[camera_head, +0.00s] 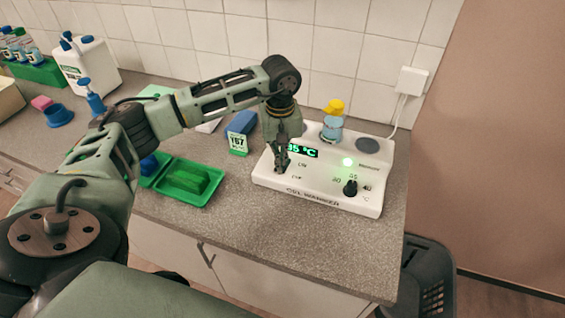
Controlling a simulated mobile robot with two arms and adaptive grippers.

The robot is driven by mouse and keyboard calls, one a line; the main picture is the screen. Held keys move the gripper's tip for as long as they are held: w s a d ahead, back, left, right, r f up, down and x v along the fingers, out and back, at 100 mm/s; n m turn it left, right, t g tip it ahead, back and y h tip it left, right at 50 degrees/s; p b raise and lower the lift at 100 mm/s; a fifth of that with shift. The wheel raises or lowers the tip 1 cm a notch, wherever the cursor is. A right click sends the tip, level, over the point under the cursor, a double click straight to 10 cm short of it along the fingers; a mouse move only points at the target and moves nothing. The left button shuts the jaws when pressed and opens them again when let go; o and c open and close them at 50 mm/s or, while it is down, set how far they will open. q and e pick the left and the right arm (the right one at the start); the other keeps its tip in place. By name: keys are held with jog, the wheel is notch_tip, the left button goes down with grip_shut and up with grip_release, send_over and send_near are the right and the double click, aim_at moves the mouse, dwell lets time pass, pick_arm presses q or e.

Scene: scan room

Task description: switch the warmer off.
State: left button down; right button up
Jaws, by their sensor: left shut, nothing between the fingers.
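The white gel warmer (325,196) stands on the counter at the right, below the tiled wall. Its display (304,150) is lit green and reads about 35 °C, its first digit partly covered by my gripper. A green lamp (347,162) glows on its top, and a black dial (350,188) sits at its right front. My left gripper (281,168) is shut and empty, pointing down over the left part of the panel by the small on/off lettering. The fingers hide the switch area; I cannot tell whether they touch it. My right gripper is not in view.
A bottle with a yellow cap (333,122) stands in the warmer's back; an empty round well (368,145) is beside it. Left are green trays (213,190), a blue-and-green box (240,132) and a white canister (84,68). A cable runs to a wall socket (411,80).

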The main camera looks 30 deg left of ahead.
pick_arm(q)
jog(key=shift+s+f+b, duration=0.1)
jog(key=shift+f+b, duration=0.8)
jog(key=shift+f, duration=0.15)
dwell(0.4)
jog(key=shift+r, duration=0.15)
jog(key=shift+r+p, duration=0.5)
jog(key=shift+r, duration=0.1)
jog(key=shift+r+p, duration=1.3)
jog(key=shift+r, duration=1.5)
jog(key=shift+f, duration=0.1)
